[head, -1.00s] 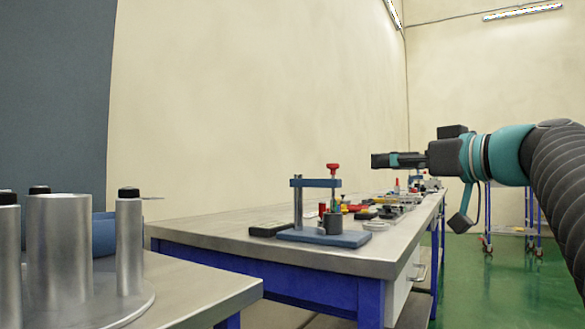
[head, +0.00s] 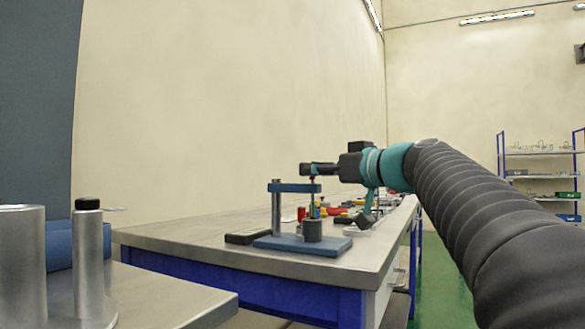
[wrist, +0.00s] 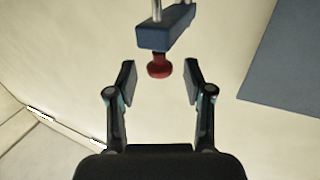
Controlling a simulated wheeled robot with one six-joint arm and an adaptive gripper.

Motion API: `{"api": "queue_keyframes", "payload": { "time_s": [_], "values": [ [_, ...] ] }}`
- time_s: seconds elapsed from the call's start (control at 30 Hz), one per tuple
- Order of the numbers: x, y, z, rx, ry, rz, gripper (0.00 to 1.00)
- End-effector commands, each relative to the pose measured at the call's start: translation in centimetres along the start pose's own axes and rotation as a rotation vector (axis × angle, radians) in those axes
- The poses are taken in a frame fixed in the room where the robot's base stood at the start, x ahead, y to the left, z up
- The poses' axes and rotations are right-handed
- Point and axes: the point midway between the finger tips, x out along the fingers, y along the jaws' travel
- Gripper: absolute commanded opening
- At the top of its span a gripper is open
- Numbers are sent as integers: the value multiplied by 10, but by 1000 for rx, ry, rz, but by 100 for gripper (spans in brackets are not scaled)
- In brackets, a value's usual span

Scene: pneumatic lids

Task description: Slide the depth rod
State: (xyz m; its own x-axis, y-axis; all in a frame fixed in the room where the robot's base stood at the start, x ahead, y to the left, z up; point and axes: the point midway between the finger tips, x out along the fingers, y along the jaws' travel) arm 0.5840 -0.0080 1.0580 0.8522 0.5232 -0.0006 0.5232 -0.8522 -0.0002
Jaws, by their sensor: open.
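The depth rod's red knob (wrist: 159,68) shows between my gripper's fingertips in the wrist view, with a gap on each side. My gripper (head: 306,169) is open and level at the knob's height in the head view, and hides most of the knob there. The knob sits at the blue crossbar (head: 296,188) of a small stand. The stand has a grey post (head: 276,215), a blue base (head: 272,243) and a dark grey cylinder (head: 313,231) under the crossbar. The crossbar (wrist: 166,33) also shows in the wrist view.
The stand is on a long steel-topped bench (head: 190,232) with several coloured parts behind it. A nearer table (head: 170,297) with metal cylinders is at lower left. Shelves (head: 540,172) stand far right.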

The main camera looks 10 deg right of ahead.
Motion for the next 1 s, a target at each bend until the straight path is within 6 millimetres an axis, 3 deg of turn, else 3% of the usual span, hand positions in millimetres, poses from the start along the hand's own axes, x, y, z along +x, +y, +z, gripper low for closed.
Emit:
{"api": "queue_keyframes", "payload": {
  "time_s": [0.2, 0.53, 0.73, 0.77, 1.0],
  "values": [
    [19, 0, 0, 0, 0, 0, 52],
    [22, 0, 0, 0, 1, 1, 52],
    [22, 0, 0, 0, 0, 1, 4],
    [22, 0, 0, 0, 0, 1, 0],
    [22, 0, -7, -1, 1, 1, 0]
  ]
}}
